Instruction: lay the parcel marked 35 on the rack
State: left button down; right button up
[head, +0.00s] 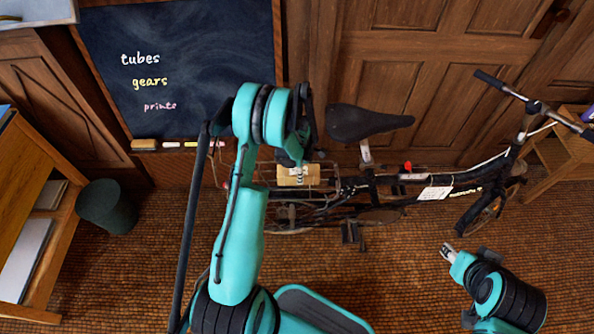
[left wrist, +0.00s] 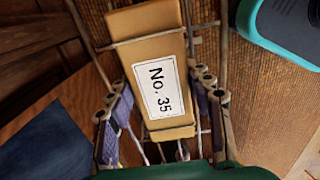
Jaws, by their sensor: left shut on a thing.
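The parcel (left wrist: 147,38) is a tan box with a white label reading "No. 35", seen close up in the left wrist view. It also shows in the head view as a small tan block (head: 298,181). My left gripper (left wrist: 163,108) is shut on it, one finger on each side; in the head view this gripper (head: 298,166) points down at the bicycle's rear. The rack (left wrist: 223,40) is a thin metal frame whose bars run beside and across the parcel. I cannot tell whether the parcel rests on it. My right gripper (head: 447,251) is away at the lower right, holding nothing visible.
The bicycle (head: 455,178) stands along the wooden doors, its black saddle (head: 368,122) just right of my left gripper. A chalkboard (head: 200,60) is behind. A dark bin (head: 107,207) and wooden shelf (head: 50,245) stand left. Floor right of centre is open.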

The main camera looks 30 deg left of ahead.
pick_arm(q)
jog(key=shift+d+r, duration=0.1)
jog(key=shift+d, duration=0.15)
jog(key=c, duration=0.6)
grip_release()
jog(key=shift+a, duration=0.1)
jog(key=shift+c, duration=0.2)
pick_arm(e)
jog(key=shift+d, duration=0.3)
pick_arm(q)
notch_tip(320, 180, up, 8)
jog(key=p, duration=0.3)
jog(key=shift+f, duration=0.2)
pick_arm(e)
notch_tip(320, 180, up, 3)
jog(key=shift+r, duration=0.15)
